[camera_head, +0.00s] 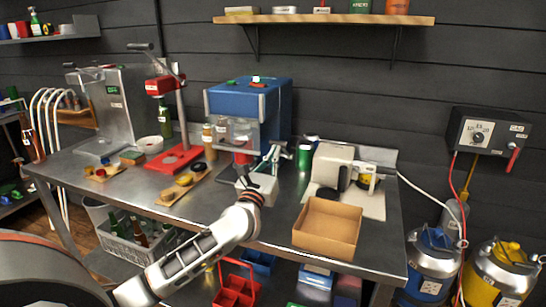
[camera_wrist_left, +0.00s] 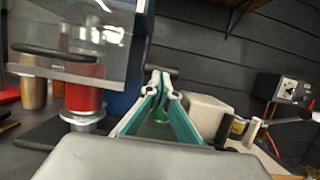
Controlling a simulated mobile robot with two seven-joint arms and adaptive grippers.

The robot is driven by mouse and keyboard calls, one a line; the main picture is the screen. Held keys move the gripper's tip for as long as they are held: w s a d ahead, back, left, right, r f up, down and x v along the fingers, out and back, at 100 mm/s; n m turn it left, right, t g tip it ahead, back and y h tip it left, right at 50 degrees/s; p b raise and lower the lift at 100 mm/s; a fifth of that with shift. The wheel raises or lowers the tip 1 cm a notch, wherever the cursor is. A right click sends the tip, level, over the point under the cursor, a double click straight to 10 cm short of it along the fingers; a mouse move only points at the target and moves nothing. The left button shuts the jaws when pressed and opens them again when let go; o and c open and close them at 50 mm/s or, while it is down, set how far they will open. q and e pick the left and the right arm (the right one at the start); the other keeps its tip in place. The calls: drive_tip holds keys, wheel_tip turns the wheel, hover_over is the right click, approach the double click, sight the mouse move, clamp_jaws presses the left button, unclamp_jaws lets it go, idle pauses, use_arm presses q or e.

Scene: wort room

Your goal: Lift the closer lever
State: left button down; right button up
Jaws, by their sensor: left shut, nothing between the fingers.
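The blue machine (camera_head: 262,100), with a clear front guard, stands at the back of the steel bench; it looks like the closer. In the wrist view a red can (camera_wrist_left: 84,88) stands under the guard (camera_wrist_left: 75,35). A short dark bar (camera_wrist_left: 160,68), perhaps the lever's grip, shows just beyond my fingertips; I cannot tell if they touch it. My left gripper (camera_head: 275,152) is beside the machine's lower right side, its teal fingers shut and empty. It also shows in the wrist view (camera_wrist_left: 163,82). My right gripper is out of view.
A red press (camera_head: 180,110) with a long lever stands left of the machine. A beige device (camera_head: 332,165) and an open cardboard box (camera_head: 327,228) are on the right. A wooden shelf (camera_head: 325,19) hangs above.

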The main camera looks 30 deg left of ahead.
sight(277, 144)
use_arm(q)
drive_tip(key=r+p, duration=0.1)
drive_tip(key=w+r, duration=0.1)
drive_tip(key=w+r+p, duration=0.1)
drive_tip(key=r, duration=0.1)
drive_tip(key=shift+w+a+p, duration=0.1)
drive_tip(key=shift+a+p, duration=0.2)
drive_tip(key=shift+w+a+r+p, duration=0.2)
drive_tip(key=shift+w+r+p, duration=0.45)
drive_tip(key=shift+w, duration=0.35)
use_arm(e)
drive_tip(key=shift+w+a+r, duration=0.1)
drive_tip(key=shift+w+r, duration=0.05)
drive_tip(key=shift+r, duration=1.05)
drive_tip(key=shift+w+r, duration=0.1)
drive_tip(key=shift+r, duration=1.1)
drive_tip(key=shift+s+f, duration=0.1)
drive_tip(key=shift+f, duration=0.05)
use_arm(q)
drive_tip(key=shift+s+d+r, duration=0.1)
